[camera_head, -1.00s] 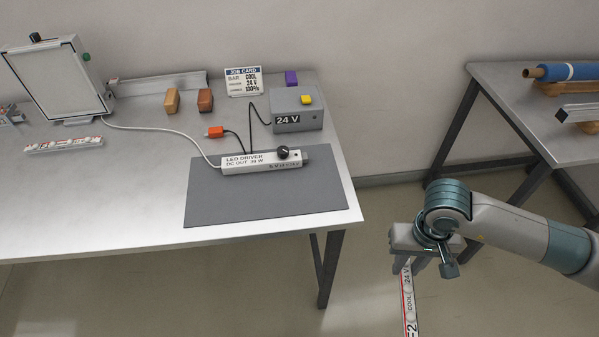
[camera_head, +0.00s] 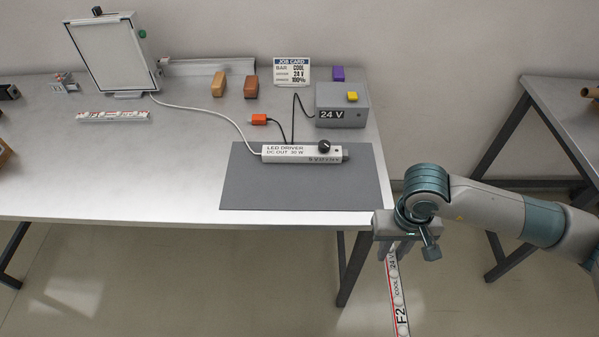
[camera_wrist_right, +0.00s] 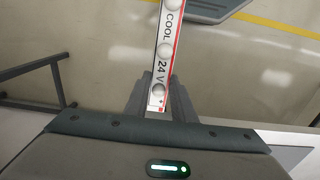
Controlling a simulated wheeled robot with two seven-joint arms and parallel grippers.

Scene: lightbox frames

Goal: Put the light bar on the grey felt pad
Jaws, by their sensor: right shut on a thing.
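My right gripper (camera_head: 393,250) is shut on the light bar (camera_head: 400,302), a white strip with a red edge marked COOL, 24 V and F2. The bar hangs down over the floor, right of the table's front right corner. In the right wrist view the bar (camera_wrist_right: 167,50) extends away from between the fingers (camera_wrist_right: 158,100). The grey felt pad (camera_head: 240,190) lies at the table's front right; a white LED driver (camera_head: 290,154) rests on its back part. The front of the pad is bare. My left gripper is not in view.
A grey 24 V box (camera_head: 341,106) stands behind the pad, with an orange connector (camera_head: 258,119) and cables nearby. Another labelled bar (camera_head: 114,116) lies at left below a tilted panel (camera_head: 115,55). A job card (camera_head: 292,71) reads COOL, 24 V, 100%. A second table (camera_head: 570,105) is at right.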

